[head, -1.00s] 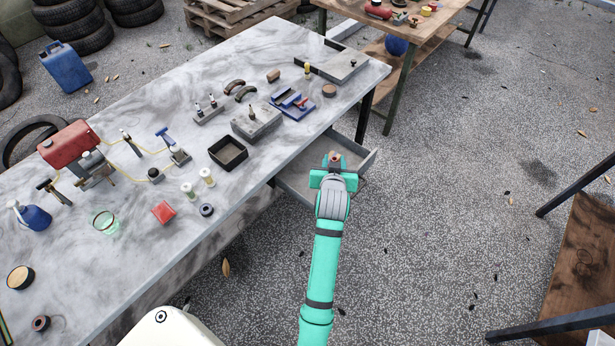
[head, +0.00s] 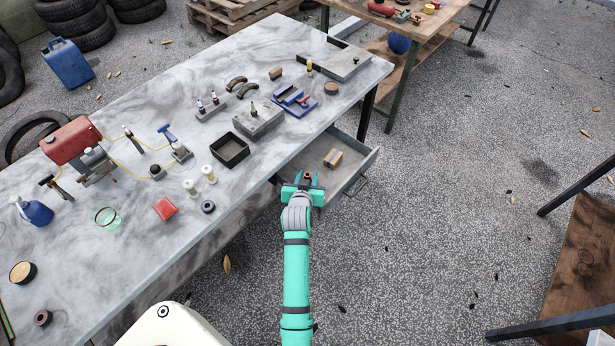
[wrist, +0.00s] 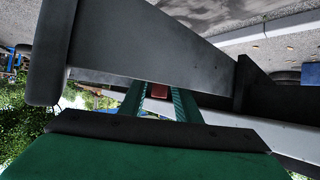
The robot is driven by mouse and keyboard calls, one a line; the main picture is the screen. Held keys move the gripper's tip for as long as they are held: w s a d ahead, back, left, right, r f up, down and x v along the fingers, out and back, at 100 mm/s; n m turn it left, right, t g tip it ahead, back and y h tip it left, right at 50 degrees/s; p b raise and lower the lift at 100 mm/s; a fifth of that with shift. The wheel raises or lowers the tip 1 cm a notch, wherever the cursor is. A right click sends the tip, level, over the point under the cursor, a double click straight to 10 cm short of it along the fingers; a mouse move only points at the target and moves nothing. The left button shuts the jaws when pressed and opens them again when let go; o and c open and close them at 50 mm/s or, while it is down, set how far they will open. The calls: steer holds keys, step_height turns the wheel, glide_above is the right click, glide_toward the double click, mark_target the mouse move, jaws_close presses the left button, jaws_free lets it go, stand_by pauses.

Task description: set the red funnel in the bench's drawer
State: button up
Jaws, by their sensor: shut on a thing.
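The bench's drawer (head: 350,193) is pulled open under the right end of the marble-topped bench (head: 190,115). My gripper (head: 304,180) is at the drawer's left end in the head view. Dark grey panels stand close around the fingers in the wrist view.
A small tan and brown block (head: 333,158) lies in the drawer. The bench edge runs close by my gripper.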

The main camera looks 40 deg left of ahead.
steer(key=o, duration=1)
steer(key=shift+o, duration=0.2)
steer(key=v, duration=1.2)
